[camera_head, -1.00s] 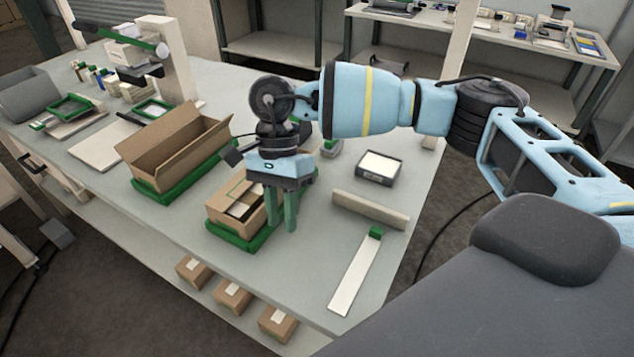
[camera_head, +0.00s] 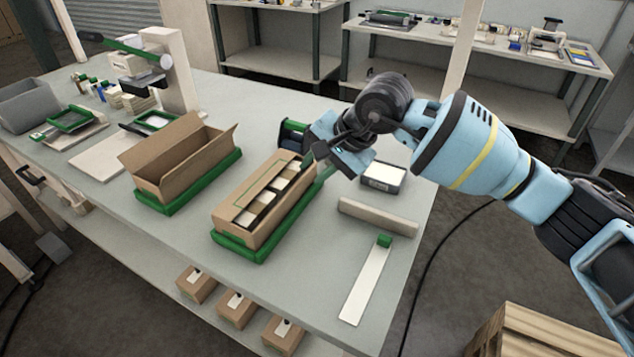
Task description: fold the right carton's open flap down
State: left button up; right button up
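The right carton (camera_head: 240,217), brown and long, sits in a green tray (camera_head: 232,245) near the table's front. Its top shows a long opening with several pale and dark items inside. No flap clearly stands up on it; its far right end is partly hidden by my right gripper. My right gripper (camera_head: 322,177) is at that end, its green finger close beside the carton's right side. I cannot tell whether it touches the carton, and the gap between its fingers is hidden. My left gripper is not in view.
Another open carton (camera_head: 165,181) with raised walls stands in a green tray to the left. A grey box (camera_head: 384,177), a beige bar (camera_head: 378,216) and a white strip (camera_head: 366,285) lie to the right. The table's front middle is clear.

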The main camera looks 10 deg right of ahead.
aim_at(298, 184)
jog(key=shift+x, duration=3.9)
jog(key=shift+c, duration=0.4)
grip_shut()
